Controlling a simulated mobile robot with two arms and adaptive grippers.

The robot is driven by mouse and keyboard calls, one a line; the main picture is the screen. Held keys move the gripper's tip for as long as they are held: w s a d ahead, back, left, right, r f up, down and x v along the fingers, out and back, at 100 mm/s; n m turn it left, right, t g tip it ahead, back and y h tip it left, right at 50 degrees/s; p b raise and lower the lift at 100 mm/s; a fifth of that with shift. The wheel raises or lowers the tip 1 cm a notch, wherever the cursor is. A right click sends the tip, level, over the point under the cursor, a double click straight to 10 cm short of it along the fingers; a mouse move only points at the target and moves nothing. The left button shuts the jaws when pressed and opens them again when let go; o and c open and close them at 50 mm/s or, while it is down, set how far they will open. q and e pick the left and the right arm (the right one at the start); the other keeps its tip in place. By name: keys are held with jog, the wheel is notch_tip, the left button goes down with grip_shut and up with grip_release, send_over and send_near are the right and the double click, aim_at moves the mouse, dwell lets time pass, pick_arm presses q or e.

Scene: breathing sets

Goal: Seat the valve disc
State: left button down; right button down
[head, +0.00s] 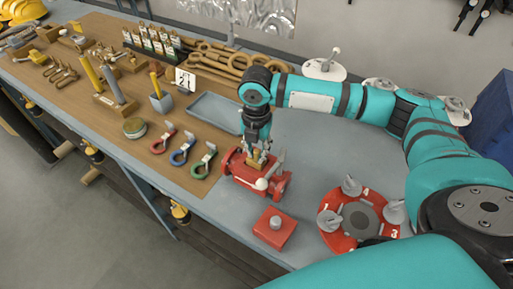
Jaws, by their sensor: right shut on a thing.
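The red valve body (241,177) lies on the bench near its front edge, with a pale ball-ended lever (271,172) at its right side. My right gripper (257,152) points down from above and is shut on a small brass-coloured piece (255,163) at the top opening of the valve body. This piece may be the valve disc; the fingers partly cover it. I cannot tell whether it is seated in the opening or just above it. My left gripper is not in view.
A red block with a grey knob (275,224) and a red round numbered fixture (334,238) stand to the front right. A blue-grey tray (214,112) lies behind the valve. Bare bench shows right of the valve.

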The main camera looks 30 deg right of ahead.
aim_at(256, 150)
jog(key=shift+f+b, duration=0.3)
jog(key=shift+f, duration=0.85)
jog(key=c, duration=1.2)
grip_release()
jog(key=shift+o, duration=0.2)
jog(key=shift+r, duration=0.1)
notch_tip(256, 150, up, 12)
jog(key=shift+f, duration=0.1)
